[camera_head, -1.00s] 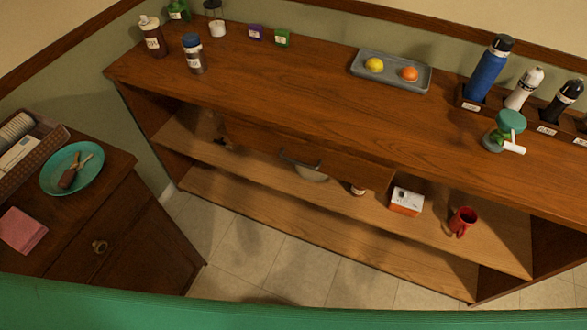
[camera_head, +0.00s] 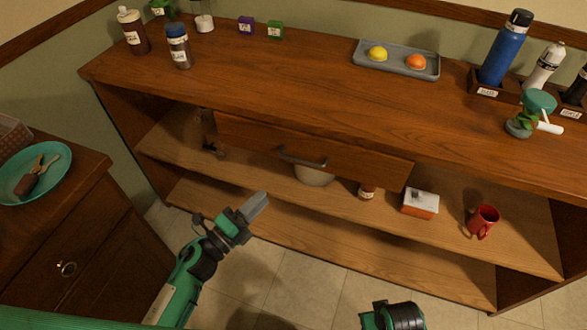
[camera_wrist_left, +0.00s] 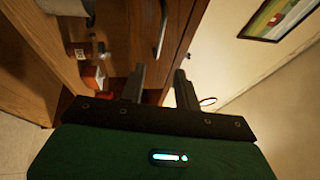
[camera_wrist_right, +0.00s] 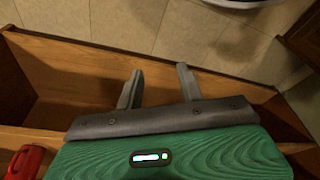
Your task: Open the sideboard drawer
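The wooden sideboard (camera_head: 270,75) fills the head view, with its drawer (camera_head: 365,168) under the top. The drawer front looks closed or nearly so; I cannot tell exactly. Its dark bar handle (camera_head: 300,158) is at the front, and it also shows in the left wrist view (camera_wrist_left: 162,30). My left gripper (camera_head: 258,203) is in front of and below the handle, apart from it; its fingers stand open and empty in its wrist view (camera_wrist_left: 159,82). My right gripper (camera_wrist_right: 158,82) is open and empty; only part of that arm shows at the head view's bottom edge.
The open shelf below the drawer holds a bowl (camera_head: 314,175), a small bottle (camera_head: 367,191), a box (camera_head: 420,205) and a red mug (camera_head: 483,220). Bottles and a fruit tray (camera_head: 397,70) stand on top. A dark cabinet (camera_head: 70,235) is at left. Floor in front is clear.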

